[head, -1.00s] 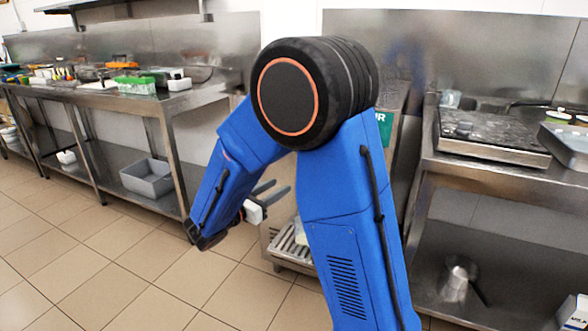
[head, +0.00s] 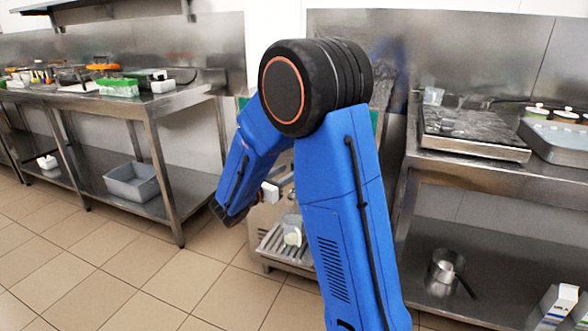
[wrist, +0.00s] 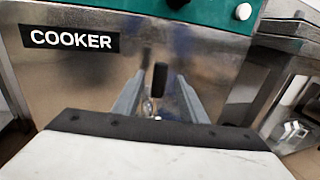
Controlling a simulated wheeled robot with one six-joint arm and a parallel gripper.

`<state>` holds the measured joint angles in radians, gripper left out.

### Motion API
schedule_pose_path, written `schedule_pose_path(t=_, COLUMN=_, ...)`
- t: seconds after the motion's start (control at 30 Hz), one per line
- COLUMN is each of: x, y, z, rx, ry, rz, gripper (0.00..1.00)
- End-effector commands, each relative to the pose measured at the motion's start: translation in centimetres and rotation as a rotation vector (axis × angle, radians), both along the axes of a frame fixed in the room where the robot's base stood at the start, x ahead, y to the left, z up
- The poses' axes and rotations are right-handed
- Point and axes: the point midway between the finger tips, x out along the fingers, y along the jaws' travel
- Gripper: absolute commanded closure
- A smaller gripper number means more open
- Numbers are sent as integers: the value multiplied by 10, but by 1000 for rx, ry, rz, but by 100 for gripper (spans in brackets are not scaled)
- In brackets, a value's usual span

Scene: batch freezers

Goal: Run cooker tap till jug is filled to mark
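The cooker is a steel cabinet with a green band and a "COOKER" label (wrist: 70,40) in the wrist view. Its tap (wrist: 159,78) has a black upright handle and a small metal part below, straight ahead between my fingers. My gripper (wrist: 161,96) is open, its two grey fingers apart on either side of the tap handle, with no contact visible. In the head view, a clear jug (head: 292,230) with something pale inside stands on the slatted drip tray (head: 272,245) below. The jug's mark and the fill level are too small to tell.
A steel bench with a hob (head: 472,130) stands to the right, with a metal pot (head: 444,265) on its lower shelf. A bench to the left holds a grey bin (head: 133,182) on its lower shelf. Tiled floor lies open at front left.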

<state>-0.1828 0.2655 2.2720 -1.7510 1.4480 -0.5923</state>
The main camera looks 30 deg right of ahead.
Motion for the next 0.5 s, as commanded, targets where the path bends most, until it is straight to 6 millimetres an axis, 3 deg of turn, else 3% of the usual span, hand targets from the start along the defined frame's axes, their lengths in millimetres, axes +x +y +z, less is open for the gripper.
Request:
schedule_pose_path(t=0.23, x=13, y=-31, z=-1, rx=1, ry=1, rz=-2, gripper=62)
schedule_pose_path(t=0.5, x=18, y=-43, z=0, rx=0, ry=1, rz=0, gripper=62)
